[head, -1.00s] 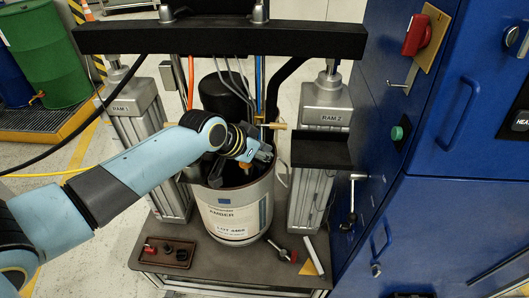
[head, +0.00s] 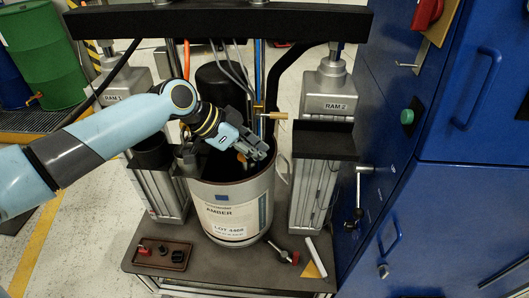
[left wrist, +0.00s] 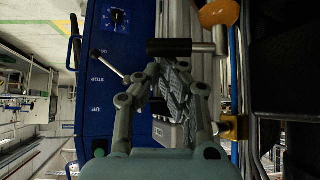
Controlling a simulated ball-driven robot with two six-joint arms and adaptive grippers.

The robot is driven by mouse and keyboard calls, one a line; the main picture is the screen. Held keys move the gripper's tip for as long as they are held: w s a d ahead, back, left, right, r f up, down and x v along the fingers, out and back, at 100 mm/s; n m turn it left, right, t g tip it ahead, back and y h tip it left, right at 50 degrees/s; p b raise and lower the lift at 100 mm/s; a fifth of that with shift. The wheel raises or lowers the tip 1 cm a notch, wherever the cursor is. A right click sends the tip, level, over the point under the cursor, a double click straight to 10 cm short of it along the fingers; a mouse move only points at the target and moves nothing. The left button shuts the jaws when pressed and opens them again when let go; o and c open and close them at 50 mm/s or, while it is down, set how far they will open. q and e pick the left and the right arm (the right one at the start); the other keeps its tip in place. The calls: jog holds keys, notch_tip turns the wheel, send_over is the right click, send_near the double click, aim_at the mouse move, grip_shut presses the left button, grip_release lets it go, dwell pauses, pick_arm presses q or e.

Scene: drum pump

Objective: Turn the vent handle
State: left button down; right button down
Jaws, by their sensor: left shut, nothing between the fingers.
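A tan handle (head: 278,116) sticks out sideways from a brass fitting on the upright pipes behind the drum; it looks like the vent handle. My left gripper (head: 258,152) is over the open top of the drum (head: 238,190), below and a little left of the handle and apart from it. Its fingers are shut with nothing between them. In the left wrist view the shut fingers (left wrist: 168,68) point ahead, just below a black and silver cylinder (left wrist: 188,47). An orange rounded part (left wrist: 220,12) shows above right. I cannot tell whether these belong to the vent. My right gripper is out of view.
Ram posts stand on both sides, RAM 2 (head: 326,95) close on the right. A dark crossbar (head: 220,22) spans above. A blue cabinet (head: 460,150) with a lever (head: 357,195) stands at right.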

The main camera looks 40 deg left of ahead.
pick_arm(q)
jog(key=shift+s+a+f+m+g+h+b, duration=0.3)
jog(key=shift+s+m+g+h+b, duration=0.15)
jog(key=shift+m+b, duration=0.4)
jog(key=shift+s+r+m+g+h+b, duration=0.1)
jog(key=shift+s+m+g+h+b, duration=0.2)
jog(key=shift+m, duration=0.35)
jog(key=shift+s+a+r, duration=0.1)
jog(key=shift+s+a, duration=0.05)
jog(key=shift+a, duration=0.05)
jog(key=shift+r, duration=0.2)
